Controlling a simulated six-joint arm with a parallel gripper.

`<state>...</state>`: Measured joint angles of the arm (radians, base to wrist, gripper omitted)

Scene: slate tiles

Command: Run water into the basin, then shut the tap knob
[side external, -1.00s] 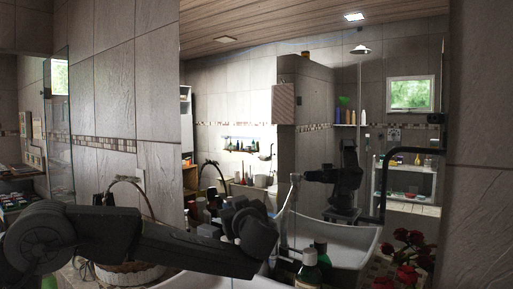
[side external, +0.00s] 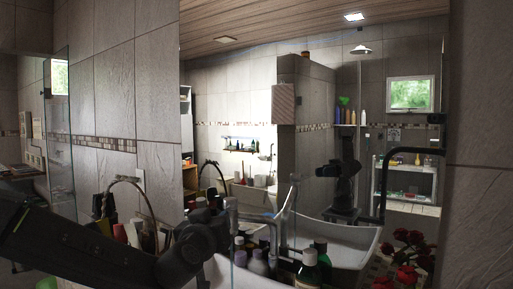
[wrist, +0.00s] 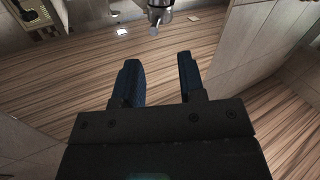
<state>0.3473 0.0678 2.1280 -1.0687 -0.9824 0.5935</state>
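The white basin (side external: 218,274) shows at the bottom of the side external view, partly hidden by my arm and bottles. A chrome tap (side external: 236,206) stands by it, to the right of my gripper; a similar chrome shape shows in the mirror. I cannot make out the knob clearly or any running water. In the wrist view, a chrome part (wrist: 160,10), perhaps of the tap, is at the top edge, beyond the fingertips and apart from them. My gripper (wrist: 159,65) is open, with nothing between its two fingers. In the side view its fingers are not distinct.
Several dark bottles (side external: 308,268) stand right of the tap. Red flowers (side external: 408,262) are at the lower right. A handled basket (side external: 150,205) with items is behind my arm at left. The large mirror (side external: 235,90) reflects the room and my arm.

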